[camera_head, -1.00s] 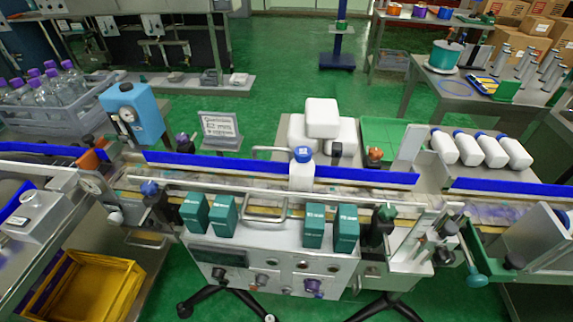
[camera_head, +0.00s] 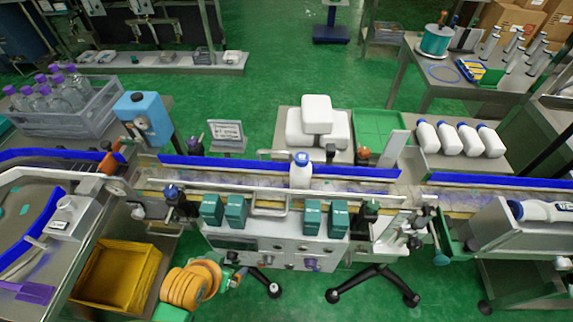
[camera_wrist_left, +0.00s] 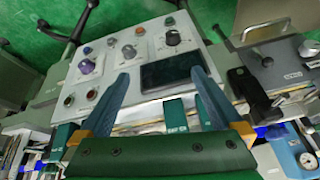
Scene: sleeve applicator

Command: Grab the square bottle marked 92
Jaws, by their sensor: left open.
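A white square bottle with a blue cap (camera_head: 301,172) stands upright on the conveyor (camera_head: 345,186) near the middle of the head view. Its marking is too small to read. My left gripper (camera_head: 236,278) is at the lower left of the head view, in front of the control panel, well short of the bottle. In the left wrist view, its two blue-grey fingers (camera_wrist_left: 160,74) are spread apart over the panel with nothing between them. The bottle is not seen in that view. My right gripper is not in view.
Green boxes (camera_head: 236,212) line the conveyor's front edge above the control panel (camera_head: 285,246). White containers (camera_head: 317,115) stand behind the bottle. White bottles with blue caps (camera_head: 447,137) lie to the right. A yellow crate (camera_head: 118,272) is at lower left.

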